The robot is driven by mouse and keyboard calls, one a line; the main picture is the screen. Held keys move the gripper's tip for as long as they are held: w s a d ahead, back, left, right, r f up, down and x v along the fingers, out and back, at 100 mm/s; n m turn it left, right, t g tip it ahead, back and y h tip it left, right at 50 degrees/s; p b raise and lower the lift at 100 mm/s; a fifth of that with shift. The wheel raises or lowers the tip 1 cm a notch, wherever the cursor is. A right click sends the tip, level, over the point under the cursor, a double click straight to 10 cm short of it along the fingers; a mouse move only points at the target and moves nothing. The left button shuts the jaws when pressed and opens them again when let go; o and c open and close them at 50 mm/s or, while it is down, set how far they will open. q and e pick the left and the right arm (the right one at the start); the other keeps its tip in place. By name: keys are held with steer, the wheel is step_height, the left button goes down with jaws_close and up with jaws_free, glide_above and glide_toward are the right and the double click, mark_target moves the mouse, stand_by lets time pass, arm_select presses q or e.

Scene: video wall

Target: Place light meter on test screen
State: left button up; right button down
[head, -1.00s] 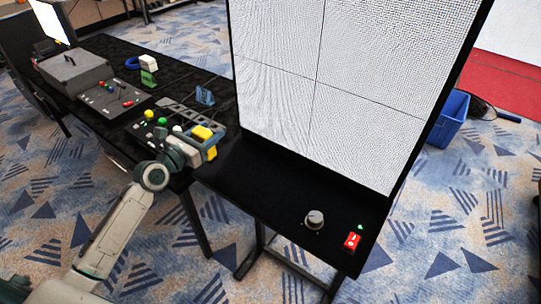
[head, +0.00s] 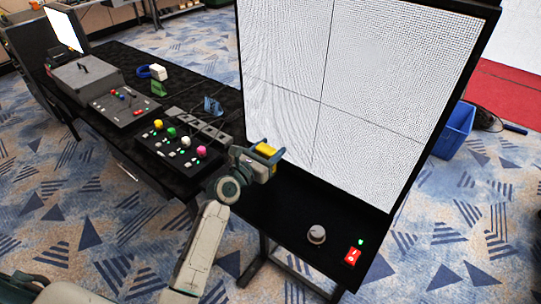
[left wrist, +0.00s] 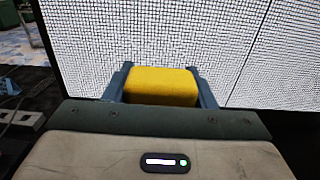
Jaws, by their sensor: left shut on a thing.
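The yellow block-shaped thing, which I take for the light meter (head: 265,150), is between the fingers of my left gripper (head: 268,158). The gripper is shut on it. In the left wrist view the yellow light meter (left wrist: 162,86) sits between the two blue-grey fingers, with the lit white screen behind it. The test screen (head: 330,100) is a large upright panel with dark dividing lines and a black frame. My left gripper is in front of its lower left part in the head view; I cannot tell whether the meter touches it. My right gripper is not in view.
A black ledge (head: 285,205) below the screen carries a grey knob (head: 316,234) and a red switch (head: 352,256). To the left, a black table holds control panels with coloured knobs (head: 180,142) and a grey case (head: 86,76). A blue bin (head: 455,130) stands right of the screen.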

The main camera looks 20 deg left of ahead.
arm_select(q)
steer(key=shift+d+f, duration=0.2)
step_height(320, 180, down, 3)
steer(key=shift+w+a+f+b, duration=0.1)
steer(key=shift+f+b, duration=0.05)
steer(key=shift+b, duration=0.2)
steer(key=o, duration=1.1)
steer(key=shift+f, duration=0.1)
steer(key=shift+c, duration=0.2)
steer(key=b+v, duration=0.1)
steer(key=v, duration=1.1)
